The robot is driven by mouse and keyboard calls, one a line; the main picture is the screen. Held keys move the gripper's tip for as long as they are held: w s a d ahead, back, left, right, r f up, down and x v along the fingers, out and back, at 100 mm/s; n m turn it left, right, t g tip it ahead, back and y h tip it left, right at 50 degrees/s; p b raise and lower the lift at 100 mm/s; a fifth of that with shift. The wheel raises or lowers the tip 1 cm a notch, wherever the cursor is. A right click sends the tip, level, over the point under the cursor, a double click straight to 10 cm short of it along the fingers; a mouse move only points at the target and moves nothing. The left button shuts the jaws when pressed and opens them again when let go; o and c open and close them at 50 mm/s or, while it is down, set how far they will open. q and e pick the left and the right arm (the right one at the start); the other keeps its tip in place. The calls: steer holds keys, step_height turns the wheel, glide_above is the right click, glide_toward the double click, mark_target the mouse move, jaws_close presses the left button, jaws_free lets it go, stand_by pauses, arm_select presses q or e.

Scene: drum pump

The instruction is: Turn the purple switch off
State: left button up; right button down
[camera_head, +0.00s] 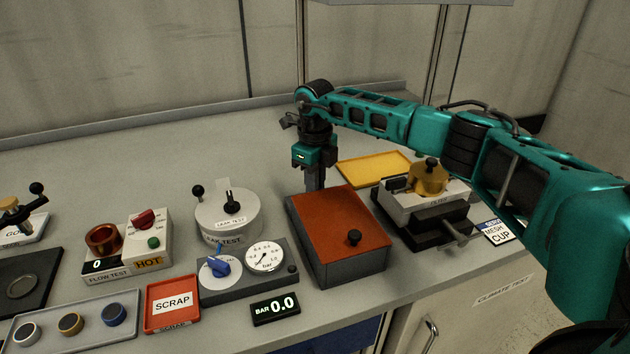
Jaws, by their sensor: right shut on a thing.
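I see no purple switch in the head view. My right gripper (315,180) points straight down at the back left corner of the box with the orange lid (345,222). Its fingers are close together. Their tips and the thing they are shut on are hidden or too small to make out. A blue knob (219,266) sits on the grey gauge unit, and a red knob (144,218) sits on the flow test unit; both stand apart from my gripper. My left gripper is not in view.
The leak test pot (228,222) stands left of the orange-lidded box. The filter unit (425,215) and a yellow tray (373,168) are to its right, under my right arm. A red scrap tray (172,303) lies in front. The back left bench is clear.

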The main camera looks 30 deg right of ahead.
steer(key=shift+n, duration=0.9)
steer(key=c, duration=1.4)
jaws_free()
steer(key=shift+c, duration=0.2)
step_height(320, 180, up, 13)
